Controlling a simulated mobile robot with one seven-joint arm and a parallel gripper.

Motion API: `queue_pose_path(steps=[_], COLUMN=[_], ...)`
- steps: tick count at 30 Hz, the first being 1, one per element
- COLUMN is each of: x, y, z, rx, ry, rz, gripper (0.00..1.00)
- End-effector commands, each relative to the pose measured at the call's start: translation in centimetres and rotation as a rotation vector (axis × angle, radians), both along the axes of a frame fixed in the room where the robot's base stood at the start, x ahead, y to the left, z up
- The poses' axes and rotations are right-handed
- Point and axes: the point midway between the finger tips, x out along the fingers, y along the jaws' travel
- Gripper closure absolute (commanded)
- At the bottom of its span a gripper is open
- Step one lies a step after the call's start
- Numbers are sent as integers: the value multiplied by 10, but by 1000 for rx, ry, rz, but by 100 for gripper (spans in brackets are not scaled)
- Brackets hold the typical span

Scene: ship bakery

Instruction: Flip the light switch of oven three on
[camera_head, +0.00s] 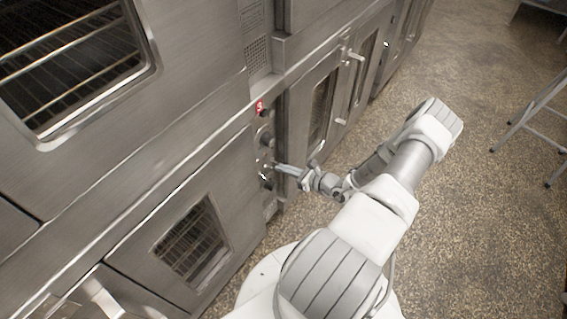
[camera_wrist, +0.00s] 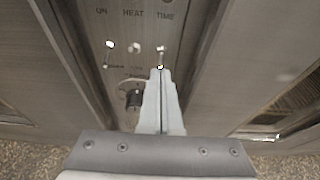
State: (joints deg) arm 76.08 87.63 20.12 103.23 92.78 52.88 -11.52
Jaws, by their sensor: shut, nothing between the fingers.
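In the head view, a narrow oven control panel (camera_head: 262,153) runs down beside a lower oven door. It carries a red label near its top, round knobs and small fittings. I cannot read the number on the label. My gripper (camera_head: 277,168) is shut and empty, with its tips at the panel's lower-middle part. In the wrist view, the shut fingertips (camera_wrist: 160,70) reach a small bright fitting just under the word TIME. Whether they touch it, and which fitting is the light switch, I cannot tell. A dark knob (camera_wrist: 133,98) is left of the fingers.
A lower oven door (camera_head: 190,245) with a window is left of the panel. Another oven door with protruding handles (camera_head: 352,55) is to the right. The speckled floor (camera_head: 480,210) is open on the right, with a metal rack (camera_head: 530,115) at the edge.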

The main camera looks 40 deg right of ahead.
Motion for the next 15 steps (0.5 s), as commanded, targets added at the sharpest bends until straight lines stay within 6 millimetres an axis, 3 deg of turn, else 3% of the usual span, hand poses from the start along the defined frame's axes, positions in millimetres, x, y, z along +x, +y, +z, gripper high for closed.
queue_pose_path(steps=[1, 12, 15], x=[0, 0, -2], y=[0, 1, 0], z=[10, 22, 12], rx=[-9, -87, -83], ry=[23, 242, 242], rz=[2, 5, 0], gripper=[100, 100, 100])
